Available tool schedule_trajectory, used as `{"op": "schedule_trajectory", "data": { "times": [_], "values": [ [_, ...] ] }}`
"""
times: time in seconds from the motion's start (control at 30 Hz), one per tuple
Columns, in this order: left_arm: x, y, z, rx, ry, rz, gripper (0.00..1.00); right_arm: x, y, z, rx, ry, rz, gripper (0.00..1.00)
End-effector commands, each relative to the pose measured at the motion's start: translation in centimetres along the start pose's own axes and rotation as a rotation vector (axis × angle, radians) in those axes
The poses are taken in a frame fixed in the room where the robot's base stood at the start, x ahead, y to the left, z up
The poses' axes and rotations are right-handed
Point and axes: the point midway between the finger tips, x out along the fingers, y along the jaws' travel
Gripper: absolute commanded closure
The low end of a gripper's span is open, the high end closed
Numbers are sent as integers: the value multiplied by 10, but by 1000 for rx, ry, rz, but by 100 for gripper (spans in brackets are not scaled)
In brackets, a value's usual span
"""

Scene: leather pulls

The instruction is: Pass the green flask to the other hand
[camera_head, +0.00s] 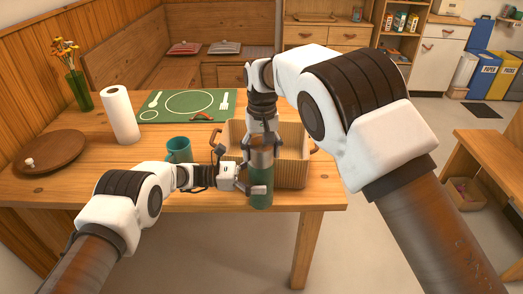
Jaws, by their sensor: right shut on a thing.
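The green flask (261,192) with a grey upper part hangs upright at the table's front edge, in front of the basket. My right gripper (259,146) comes down from above and is shut on the flask's upper part. My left gripper (254,177) comes in from the left at the flask's middle. Its fingers look spread, one higher and one lower, close against the flask. I cannot tell whether they touch it. The fingers hide part of the flask's side.
A ribbed tan basket (294,172) stands right behind the flask. A teal mug (178,150) is left of it. A paper roll (120,114), a wooden plate (50,153), a flower vase (79,91) and a green placemat (218,100) are on the table (70,190).

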Motion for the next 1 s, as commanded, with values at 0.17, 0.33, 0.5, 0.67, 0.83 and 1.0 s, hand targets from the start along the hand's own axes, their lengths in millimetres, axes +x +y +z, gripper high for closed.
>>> {"op": "schedule_trajectory", "data": {
  "times": [0.17,0.33,0.5,0.67,0.83,1.0],
  "values": [
    [0,0,-1,-1,1,1,0,-2,0,-1,0,3,0,97],
    [-6,0,-1,-1,1,2,0,-2,0,-1,0,3,0,97],
    [-34,1,-1,-2,1,4,0,-2,0,-1,0,3,0,97],
    [-74,1,-1,-1,1,4,0,-2,0,-1,0,3,0,97],
    [-108,1,-1,-1,0,2,0,-2,0,-1,0,3,0,97],
    [-126,0,1,11,25,1,0,-2,0,-1,0,3,0,97]
  ]
}}
